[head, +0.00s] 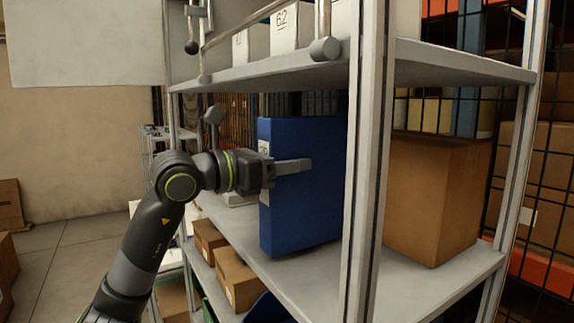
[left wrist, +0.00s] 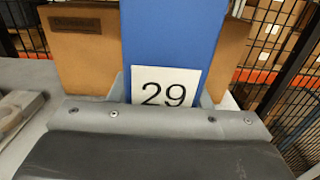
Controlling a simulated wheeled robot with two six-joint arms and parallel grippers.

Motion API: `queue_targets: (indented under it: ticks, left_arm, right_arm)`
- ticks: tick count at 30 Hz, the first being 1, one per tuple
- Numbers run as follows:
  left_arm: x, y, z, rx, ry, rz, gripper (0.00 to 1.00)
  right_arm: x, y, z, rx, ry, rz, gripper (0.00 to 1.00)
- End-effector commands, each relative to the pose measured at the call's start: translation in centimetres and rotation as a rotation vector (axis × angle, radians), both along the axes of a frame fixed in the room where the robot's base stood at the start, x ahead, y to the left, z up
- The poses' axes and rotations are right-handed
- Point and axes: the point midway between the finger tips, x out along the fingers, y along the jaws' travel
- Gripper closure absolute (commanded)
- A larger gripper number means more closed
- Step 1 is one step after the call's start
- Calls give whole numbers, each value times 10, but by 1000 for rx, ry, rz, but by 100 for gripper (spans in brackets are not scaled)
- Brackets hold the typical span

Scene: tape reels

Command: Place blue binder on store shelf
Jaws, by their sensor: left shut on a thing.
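The blue binder (head: 307,215) is upright at the middle shelf (head: 315,282) of the grey rack in the head view. My left gripper (head: 292,167) is shut on its spine edge, with one finger along the near side. In the left wrist view the blue binder (left wrist: 172,35) stands straight ahead between the fingers, with a white label (left wrist: 165,87) reading 29. The binder's lower edge is close to the shelf surface; I cannot tell whether it touches. The far finger is hidden behind the binder. My right gripper is not in view.
A large cardboard box (head: 432,195) stands on the same shelf, right of the front post (head: 366,150). White binders (head: 291,28) stand on the shelf above. Small boxes (head: 238,280) sit lower down. Bare shelf surface lies around the binder's base.

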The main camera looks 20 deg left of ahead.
Motion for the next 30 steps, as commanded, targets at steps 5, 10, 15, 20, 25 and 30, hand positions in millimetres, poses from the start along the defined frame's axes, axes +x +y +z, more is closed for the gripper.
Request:
queue_targets:
  ticks: [5,10,15,20,25,30]
  left_arm:
    - [0,0,-12,-1,-2,-1,93]
    - [-1,0,-15,-1,-4,-1,93]
    - [0,0,-16,-1,-4,-1,93]
    - [0,0,-16,-1,-1,0,36]
    - [0,0,-16,-1,-1,0,35]
    - [-1,1,-16,0,-1,0,35]
  right_arm:
    - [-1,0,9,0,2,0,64]
    - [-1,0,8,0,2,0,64]
    - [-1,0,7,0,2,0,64]
    - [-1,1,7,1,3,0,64]
    - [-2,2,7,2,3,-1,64]
    - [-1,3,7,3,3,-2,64]
